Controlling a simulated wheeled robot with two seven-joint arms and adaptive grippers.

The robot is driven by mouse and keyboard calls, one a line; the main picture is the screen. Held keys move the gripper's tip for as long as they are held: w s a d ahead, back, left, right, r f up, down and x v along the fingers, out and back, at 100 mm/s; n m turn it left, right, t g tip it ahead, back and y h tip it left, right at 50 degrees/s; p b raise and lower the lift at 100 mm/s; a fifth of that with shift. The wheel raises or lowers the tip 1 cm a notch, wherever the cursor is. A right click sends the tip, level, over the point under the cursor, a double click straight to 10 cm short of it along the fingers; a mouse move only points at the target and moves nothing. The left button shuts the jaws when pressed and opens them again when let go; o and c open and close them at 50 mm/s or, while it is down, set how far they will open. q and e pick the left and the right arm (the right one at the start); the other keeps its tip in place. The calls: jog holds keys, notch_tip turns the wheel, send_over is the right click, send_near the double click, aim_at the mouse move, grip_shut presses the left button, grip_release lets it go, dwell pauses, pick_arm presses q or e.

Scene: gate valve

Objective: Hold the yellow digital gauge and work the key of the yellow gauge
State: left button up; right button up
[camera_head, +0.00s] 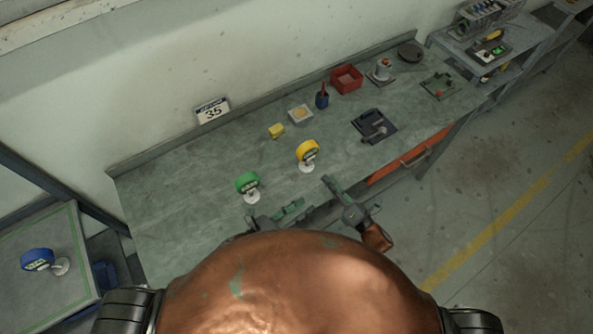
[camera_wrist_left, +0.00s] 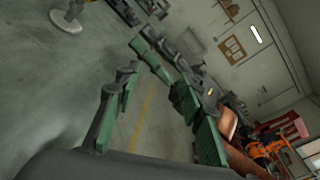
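The yellow digital gauge (camera_head: 307,151) stands upright on a white round base on the workbench, its dark display facing the front. My left gripper (camera_head: 277,213) is open and empty, in front of the gauge and lower left of it, apart from it. In the left wrist view its green-padded fingers (camera_wrist_left: 155,88) are spread with nothing between them. A white round base (camera_wrist_left: 66,20) with a bit of yellow above it shows at that view's top left. My right gripper (camera_head: 336,190) is below right of the gauge, apart from it; its finger gap is unclear. The gauge's key is too small to make out.
A green gauge (camera_head: 247,186) stands left of the yellow one, close to my left gripper. A blue gauge (camera_head: 38,259) is on the side table. A yellow block (camera_head: 276,131), a dark tray (camera_head: 374,126) and a red bin (camera_head: 346,79) lie farther back. The bench's left part is clear.

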aim_at(307, 161)
pick_arm(q)
jog(key=w+a+f+y, duration=0.1)
jog(key=w+y, duration=0.1)
jog(key=w, duration=0.3)
jog(key=w+f+m+y, duration=0.1)
jog(key=w+f+y, duration=0.1)
jog(key=w, duration=0.4)
jog(key=w+a+f+m+t+y, duration=0.1)
jog(key=w+f+y, duration=0.1)
jog(key=w, duration=0.3)
jog(key=shift+w+a, duration=0.3)
jog(key=shift+w, duration=0.05)
jog(key=shift+x, duration=3.7)
jog(key=shift+c, duration=0.6)
grip_shut()
pick_arm(e)
jog(key=shift+c, duration=0.4)
grip_shut()
